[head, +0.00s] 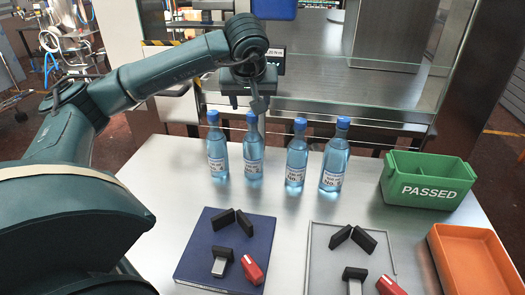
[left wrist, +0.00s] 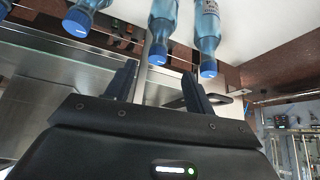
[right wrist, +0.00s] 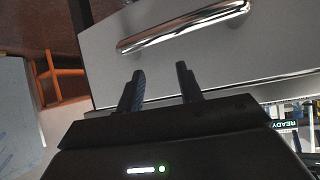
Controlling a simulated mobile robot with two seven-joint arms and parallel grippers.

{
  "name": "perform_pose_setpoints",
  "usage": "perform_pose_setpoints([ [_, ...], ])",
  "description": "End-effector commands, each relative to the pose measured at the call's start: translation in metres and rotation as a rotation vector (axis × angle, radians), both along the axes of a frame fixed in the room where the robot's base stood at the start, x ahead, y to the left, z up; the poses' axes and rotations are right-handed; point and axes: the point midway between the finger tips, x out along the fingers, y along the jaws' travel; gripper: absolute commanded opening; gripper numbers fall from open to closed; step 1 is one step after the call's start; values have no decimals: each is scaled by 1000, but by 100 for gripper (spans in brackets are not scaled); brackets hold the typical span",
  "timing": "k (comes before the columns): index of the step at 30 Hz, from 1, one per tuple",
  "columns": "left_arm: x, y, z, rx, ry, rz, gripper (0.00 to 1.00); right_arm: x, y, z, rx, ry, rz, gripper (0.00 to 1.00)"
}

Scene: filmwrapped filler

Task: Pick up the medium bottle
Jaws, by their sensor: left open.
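Several clear blue bottles with blue caps stand upright in a row on the table: a far-left one (head: 217,150), a second (head: 253,155), a third (head: 296,165) and a far-right one (head: 335,165). They look close in size; I cannot tell which is the medium one. My left gripper (head: 260,104) is over the far side of the row, near the second bottle's cap. In the left wrist view, its open fingers (left wrist: 160,88) are empty, with a bottle cap (left wrist: 158,55) beyond the gap between them. My right gripper (right wrist: 160,90) is open and empty, away from the bottles.
A green divided box marked PASSED (head: 428,193) and an orange tray (head: 475,260) are at the right. A blue board (head: 190,262) and a grey tray (head: 318,262), bearing black and red pieces, lie in front. My right gripper faces a metal handle (right wrist: 185,28).

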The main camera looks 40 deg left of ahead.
Motion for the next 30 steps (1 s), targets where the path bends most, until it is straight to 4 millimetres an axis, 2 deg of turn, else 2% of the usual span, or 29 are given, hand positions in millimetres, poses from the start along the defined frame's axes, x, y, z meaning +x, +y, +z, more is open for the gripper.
perform_pose_setpoints([
  [6,17,14,-34,-2,3,1,54,-5,-1,-2,-4,19,-1,36],
  [14,26,20,-51,-4,1,0,54,-5,-4,-4,-11,27,-7,36],
  [21,42,32,-80,-5,2,1,54,-1,-9,4,-16,25,-21,36],
  [25,46,36,-90,-5,0,0,54,1,-10,4,-16,26,-26,36],
  [30,47,36,-91,-5,-2,-1,54,0,-10,1,-17,32,-28,36],
])
